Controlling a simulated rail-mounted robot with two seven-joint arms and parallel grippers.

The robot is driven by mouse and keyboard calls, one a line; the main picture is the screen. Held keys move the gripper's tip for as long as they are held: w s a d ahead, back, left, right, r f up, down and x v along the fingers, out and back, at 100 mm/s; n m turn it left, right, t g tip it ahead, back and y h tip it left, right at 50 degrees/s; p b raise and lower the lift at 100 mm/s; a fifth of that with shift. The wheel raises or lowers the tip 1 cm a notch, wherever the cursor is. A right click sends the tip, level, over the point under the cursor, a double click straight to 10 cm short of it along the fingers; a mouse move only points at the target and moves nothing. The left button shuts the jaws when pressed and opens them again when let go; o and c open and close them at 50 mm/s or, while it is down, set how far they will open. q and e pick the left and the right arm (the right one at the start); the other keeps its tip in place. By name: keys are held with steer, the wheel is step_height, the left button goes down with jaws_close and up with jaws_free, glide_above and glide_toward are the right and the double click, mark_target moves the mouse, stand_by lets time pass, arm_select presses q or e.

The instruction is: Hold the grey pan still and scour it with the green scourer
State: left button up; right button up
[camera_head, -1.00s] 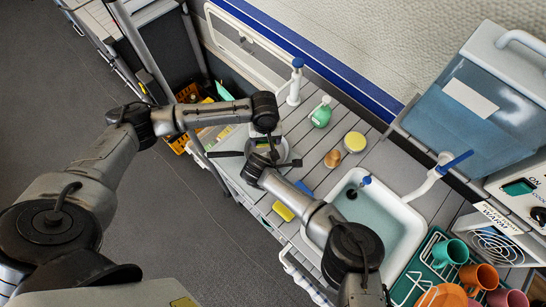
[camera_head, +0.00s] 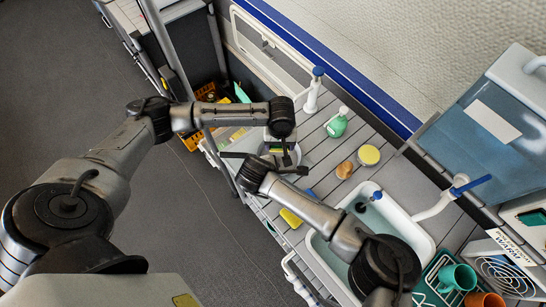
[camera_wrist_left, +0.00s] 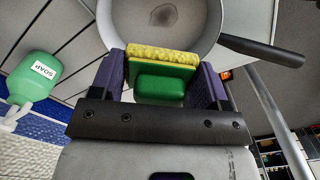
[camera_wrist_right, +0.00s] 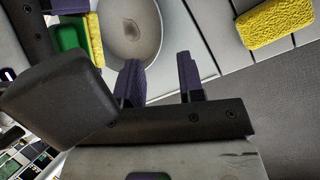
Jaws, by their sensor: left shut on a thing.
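The grey pan (camera_wrist_left: 190,40) sits on the slatted counter, with a brown stain on its inner floor; its dark handle (camera_wrist_left: 262,50) points right in the left wrist view. My left gripper (camera_wrist_left: 165,88) is shut on the green scourer (camera_wrist_left: 160,88), which has a yellow layer facing the pan. The scourer is at the pan's near rim; I cannot tell if it touches. The right wrist view also shows the pan (camera_wrist_right: 130,45) and the scourer (camera_wrist_right: 72,36). My right gripper (camera_wrist_right: 160,82) is open beside the pan's rim, its fingers apart with nothing clamped between them.
A loose yellow sponge (camera_head: 290,218) lies near the counter's front edge. A green soap bottle (camera_head: 337,125), a brown round item (camera_head: 344,170) and a yellow-topped tub (camera_head: 369,155) stand behind. A sink (camera_head: 415,238) and a rack with cups (camera_head: 456,277) are at the right.

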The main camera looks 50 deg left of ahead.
steer(key=shift+v, duration=1.1)
